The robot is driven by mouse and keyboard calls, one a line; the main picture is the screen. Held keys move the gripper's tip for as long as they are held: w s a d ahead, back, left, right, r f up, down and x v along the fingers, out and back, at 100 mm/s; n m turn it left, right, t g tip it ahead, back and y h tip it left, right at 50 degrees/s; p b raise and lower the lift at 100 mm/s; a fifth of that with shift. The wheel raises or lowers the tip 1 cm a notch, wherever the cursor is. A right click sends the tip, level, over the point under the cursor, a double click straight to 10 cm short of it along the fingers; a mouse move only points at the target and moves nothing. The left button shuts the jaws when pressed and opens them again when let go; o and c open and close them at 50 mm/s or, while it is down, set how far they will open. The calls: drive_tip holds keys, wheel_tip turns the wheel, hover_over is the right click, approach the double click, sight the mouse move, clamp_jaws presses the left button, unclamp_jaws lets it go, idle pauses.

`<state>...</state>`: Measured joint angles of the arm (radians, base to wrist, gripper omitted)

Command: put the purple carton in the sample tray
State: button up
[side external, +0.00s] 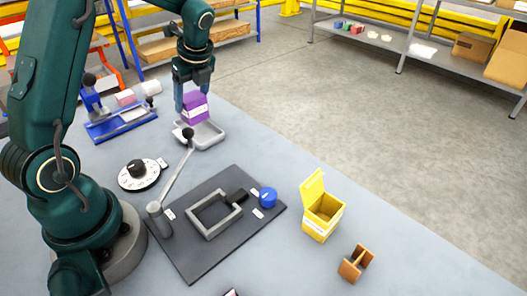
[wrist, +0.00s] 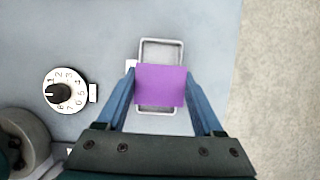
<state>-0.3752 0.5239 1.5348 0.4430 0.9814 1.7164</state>
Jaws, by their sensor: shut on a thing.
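The purple carton (side external: 195,108) is between the fingers of my gripper (side external: 193,97), which is shut on it. In the side view the carton is over the grey sample tray (side external: 208,136), toward its back. In the wrist view the purple carton (wrist: 160,85) covers the middle of the tray (wrist: 161,45), whose far and near ends show past it. The blue fingers of my gripper (wrist: 160,92) are at the carton's left and right sides. I cannot tell whether the carton's underside touches the tray floor.
A lever with a black knob (side external: 188,133) stands close in front of the tray. A numbered dial (side external: 138,174) is to the left. A dark plate (side external: 240,205) with a frame and blue knob, an open yellow box (side external: 321,212) and a brown block (side external: 354,263) are nearer the front.

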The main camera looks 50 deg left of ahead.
sight(195, 113)
drive_tip(key=shift+f, duration=2.05)
drive_tip(key=o, duration=1.4)
drive_tip(key=shift+f, duration=0.15)
drive_tip(key=shift+o, duration=0.2)
drive_tip(key=v, duration=1.1)
drive_tip(key=s+d+r+n+t+h, duration=0.2)
drive_tip(key=s+d+n+t+h, duration=0.2)
drive_tip(key=s+d+n, duration=1)
drive_tip(key=shift+d+n+t+h, duration=0.3)
drive_tip(key=shift+d+n+t, duration=0.55)
drive_tip(key=shift+n, duration=1.15)
